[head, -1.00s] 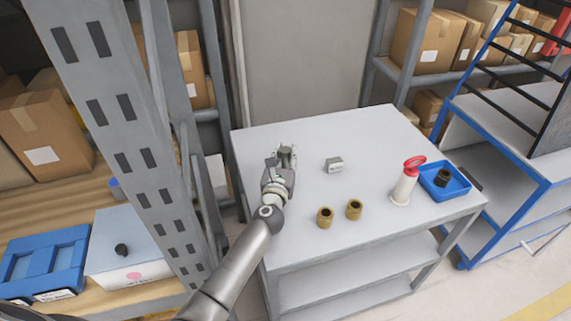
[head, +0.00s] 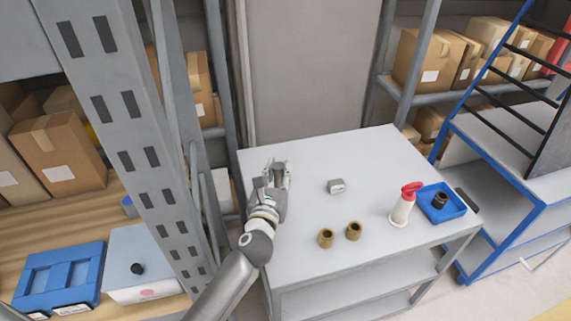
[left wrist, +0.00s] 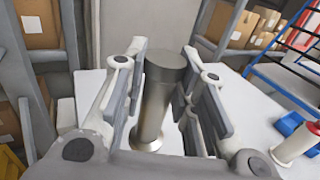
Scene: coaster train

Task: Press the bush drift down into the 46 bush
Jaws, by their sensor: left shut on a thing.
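My left gripper (head: 276,174) is over the left part of the table, shut on a grey metal bush drift (left wrist: 157,100). In the left wrist view the drift stands roughly upright between the fingers, with a wide dark head above a slimmer shiny body. Two brass-coloured bushes, a left one (head: 326,238) and a right one (head: 354,231), stand near the table's front edge, apart from the gripper. I cannot read a number on either, so I cannot tell which is the 46 bush. My right gripper is not in view.
A small grey labelled block (head: 336,186) lies mid-table. A white cylinder with a red top (head: 402,205) and a blue tray (head: 457,207) holding a dark ring-shaped part (head: 440,201) are at the right. A shelf upright (head: 125,140) stands left of the table (head: 350,155). The table's back is clear.

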